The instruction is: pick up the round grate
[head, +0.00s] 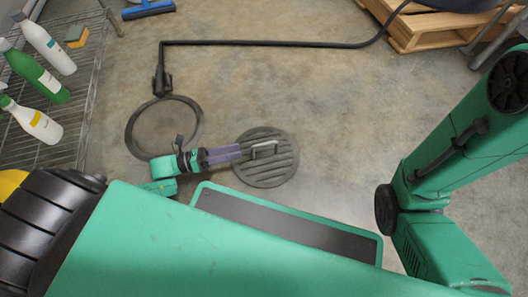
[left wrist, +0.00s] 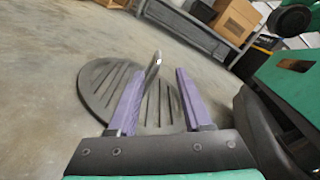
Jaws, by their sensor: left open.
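The round grate (head: 283,170) is a dark, slotted disc lying flat on the concrete floor in the middle of the head view. A pale metal bar handle (head: 265,147) stands up from its top. My left gripper (head: 240,151) reaches in from the left over the grate's left part, its purple fingers open and pointing at the handle. In the left wrist view the grate (left wrist: 97,85) lies beyond and below the fingers. The handle (left wrist: 154,64) appears between the two fingertips (left wrist: 160,73), nearer the left one; contact cannot be told. My right gripper is out of view.
A dark round ring (head: 132,140) lies on the floor left of the grate, with a black hose (head: 260,43) ending above it. A wire shelf (head: 75,130) with bottles stands at left, a wooden pallet (head: 425,35) at top right. Floor above the grate is clear.

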